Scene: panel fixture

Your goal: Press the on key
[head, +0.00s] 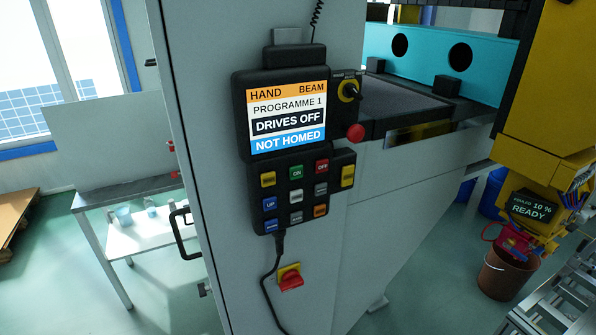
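The green ON key (296,173) is in the top row of the keypad on the black control pendant (240,112), near the middle of the head view. A yellow key (268,180) is to its left and the red OFF key (322,166) to its right. The pendant's screen (288,117) reads HAND, BEAM, PROGRAMME 1, DRIVES OFF and NOT HOMED. Nothing covers the ON key. Neither of my grippers shows in the head view.
The pendant is fixed to a grey cabinet. A yellow-ringed selector switch (348,91) and a red knob (356,132) stick out at its right. A red-and-yellow switch (290,278) and the pendant's black cable (264,288) are below. A door handle (181,232) projects at left.

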